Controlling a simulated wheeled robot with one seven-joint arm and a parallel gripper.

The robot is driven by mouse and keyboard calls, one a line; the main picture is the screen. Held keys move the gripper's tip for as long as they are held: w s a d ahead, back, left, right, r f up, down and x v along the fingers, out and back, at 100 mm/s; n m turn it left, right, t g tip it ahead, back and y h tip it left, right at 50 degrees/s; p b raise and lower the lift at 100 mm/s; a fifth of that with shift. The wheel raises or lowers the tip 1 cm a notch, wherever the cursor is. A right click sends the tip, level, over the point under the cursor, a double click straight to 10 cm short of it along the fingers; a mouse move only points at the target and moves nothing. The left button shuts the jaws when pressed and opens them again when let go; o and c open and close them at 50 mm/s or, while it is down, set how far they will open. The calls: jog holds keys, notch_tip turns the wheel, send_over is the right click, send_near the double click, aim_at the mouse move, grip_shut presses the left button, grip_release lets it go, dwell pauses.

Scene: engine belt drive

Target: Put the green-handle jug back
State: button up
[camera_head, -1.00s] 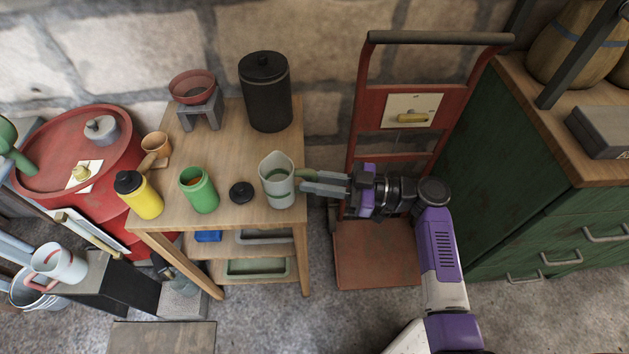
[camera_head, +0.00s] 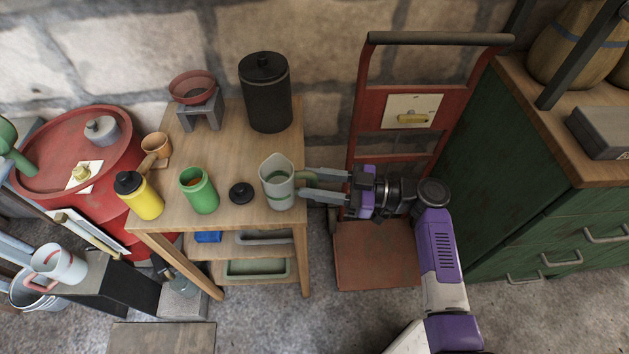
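The green-handle jug (camera_head: 276,183) is a pale grey-white jug with a green band. It stands upright at the right edge of the wooden table (camera_head: 225,232), its green handle (camera_head: 308,178) pointing right. My gripper (camera_head: 306,183) reaches in from the right, level with the handle. Its two fingers are spread apart, one on the far side and one on the near side of the handle. Whether a finger touches the handle cannot be told.
Left of the jug are a black lid (camera_head: 241,193), a green cup (camera_head: 199,190) and a yellow bottle (camera_head: 139,195). A black canister (camera_head: 265,92) stands behind. A white jug with a red handle (camera_head: 60,264) is at far left. A red hand truck (camera_head: 375,255) stands right of the table.

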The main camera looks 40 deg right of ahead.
jog(key=b+v, duration=0.2)
jog(key=v, duration=1)
jog(key=a+f+m+g+h, duration=0.1)
jog(key=a+f+m+h, duration=0.4)
jog(key=a+f, duration=0.4)
jog(key=s+a+f+m+g+h, duration=0.2)
jog(key=s+a+f+m+h, duration=0.15)
jog(key=s+f, duration=0.4)
jog(key=s+r+m+h, duration=0.2)
jog(key=s+r+h, duration=0.1)
jog(key=s+h, duration=0.3)
jog(key=s+a+r+n+t+y, duration=0.1)
jog(key=s+r+t, duration=0.1)
jog(key=r, duration=0.7)
jog(key=s+a+r+n+t+y, duration=0.1)
jog(key=s+r, duration=0.3)
jog(key=r, duration=0.5)
jog(key=shift+t, duration=0.7)
jog(key=shift+r, duration=0.1)
